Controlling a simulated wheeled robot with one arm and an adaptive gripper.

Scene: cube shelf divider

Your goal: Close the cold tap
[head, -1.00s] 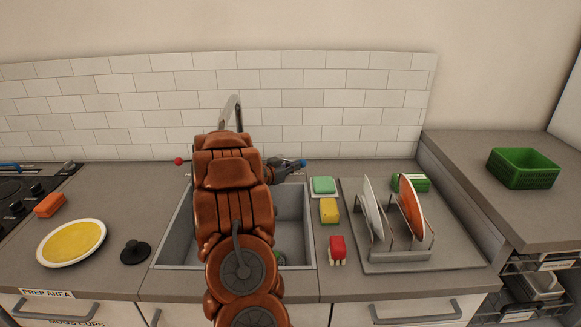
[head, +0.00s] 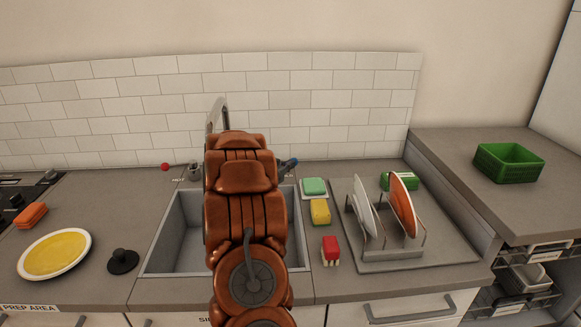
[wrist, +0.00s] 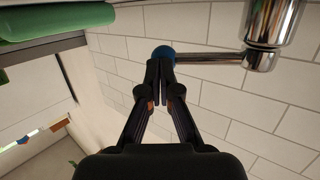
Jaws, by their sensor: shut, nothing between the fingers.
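The cold tap is a chrome lever (wrist: 212,59) ending in a blue knob (wrist: 163,55), joined to a chrome tap body (wrist: 270,35) at the upper right of the wrist view. My gripper (wrist: 160,70) is shut and empty, with its fingertips at the blue knob. I cannot tell if they touch it. In the head view, my arm hides most of the gripper and the cold tap; a bluish tip (head: 290,162) shows just right of the arm. The hot tap's red knob (head: 165,167) is left of the arm.
The spout (head: 213,113) rises behind my arm, over the sink (head: 180,225). Right of the sink are a green sponge (head: 314,186), a yellow one (head: 320,211), a red brush (head: 331,250) and a plate rack (head: 385,253). A yellow plate (head: 55,254) lies left.

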